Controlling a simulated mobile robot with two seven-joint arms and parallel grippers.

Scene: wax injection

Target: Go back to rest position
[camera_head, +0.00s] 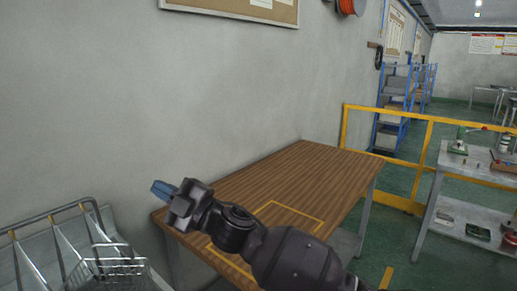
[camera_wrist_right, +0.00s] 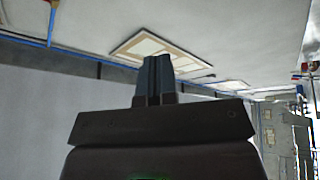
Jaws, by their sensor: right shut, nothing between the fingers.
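My right gripper (camera_head: 160,189) shows in the head view, over the left end of a wooden table, with its blue-grey fingertips pointing left toward the wall. In the right wrist view the two fingers of the gripper (camera_wrist_right: 157,75) are together with nothing between them. My dark right arm reaches across the table from the bottom of the head view. My left gripper is in neither view.
The wooden table (camera_head: 300,165) carries a yellow outlined rectangle, and its top looks empty. A wire basket rack (camera_head: 100,262) stands at lower left. A yellow railing (camera_head: 385,112), a blue shelf (camera_head: 393,110) and a metal cart (camera_head: 455,202) with small items are at right.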

